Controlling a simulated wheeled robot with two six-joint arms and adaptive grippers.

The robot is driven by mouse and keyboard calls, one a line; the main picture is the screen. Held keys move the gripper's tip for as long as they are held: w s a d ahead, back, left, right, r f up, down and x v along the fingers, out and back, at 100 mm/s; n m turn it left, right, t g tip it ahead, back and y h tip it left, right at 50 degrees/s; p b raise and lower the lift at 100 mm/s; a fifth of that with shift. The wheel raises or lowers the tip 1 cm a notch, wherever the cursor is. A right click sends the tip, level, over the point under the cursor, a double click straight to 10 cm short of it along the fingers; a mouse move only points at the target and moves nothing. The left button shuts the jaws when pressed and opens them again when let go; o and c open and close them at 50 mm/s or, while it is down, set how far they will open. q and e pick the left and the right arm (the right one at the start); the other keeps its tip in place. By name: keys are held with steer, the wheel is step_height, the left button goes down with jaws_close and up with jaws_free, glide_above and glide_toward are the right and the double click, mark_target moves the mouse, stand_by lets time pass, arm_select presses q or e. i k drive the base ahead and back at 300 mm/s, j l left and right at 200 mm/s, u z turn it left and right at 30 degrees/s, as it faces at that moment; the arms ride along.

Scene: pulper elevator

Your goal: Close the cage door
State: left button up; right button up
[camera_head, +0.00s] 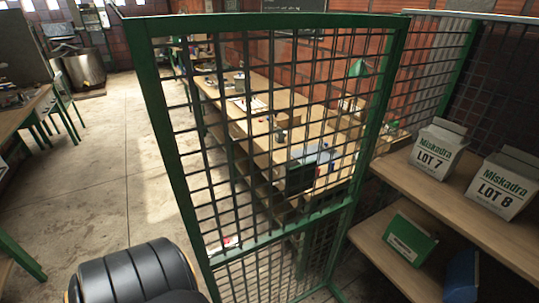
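The cage door (178,150) is a green metal frame with a dark wire mesh. It stands upright across the middle of the head view, at an angle to the cage's mesh wall (428,75) at the right. A green crossbar (285,232) runs across its lower part. The door's right side is close to the shelves; I cannot make out its hinges or a latch. Neither of my grippers shows. A black rounded part at the bottom left, in front of the door, seems to be mine.
Wooden shelves (455,208) at the right hold the white boxes LOT 7 (437,150) and LOT 8 (497,188), a green box (410,238) and a blue one (461,277). A long workbench (262,115) shows through the mesh. Concrete floor (105,165) is clear at the left.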

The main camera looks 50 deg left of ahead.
mark_target(298, 177)
steer(key=k+j+z, duration=0.25)
steer(key=k+j, duration=0.25)
steer(key=k+j+z, duration=0.25)
steer(key=k+j, duration=0.3)
steer(key=j+z, duration=0.4)
steer(key=j, duration=1.9)
steer(key=i, duration=0.05)
